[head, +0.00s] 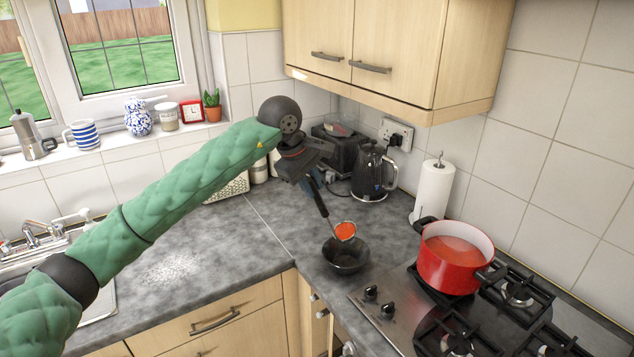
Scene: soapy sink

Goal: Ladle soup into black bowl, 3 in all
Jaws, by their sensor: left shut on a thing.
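My left gripper (308,176) is shut on the handle of a ladle (322,207). The ladle slants down to the right, and its cup (345,231) holds orange-red soup. The cup is above the back rim of the black bowl (346,257), which stands on the grey counter left of the hob. The part of the bowl's inside that shows looks dark. A red pot (448,272) with black handles stands on the hob and holds orange soup. My right gripper is not in view.
The hob (402,318) has black pan supports and knobs. A black kettle (372,172), a paper towel roll (434,190) and a dark toaster (340,150) stand at the back. Wall cupboards (400,50) hang above. The counter left of the bowl is mostly clear, with a whitish soapy patch (168,268).

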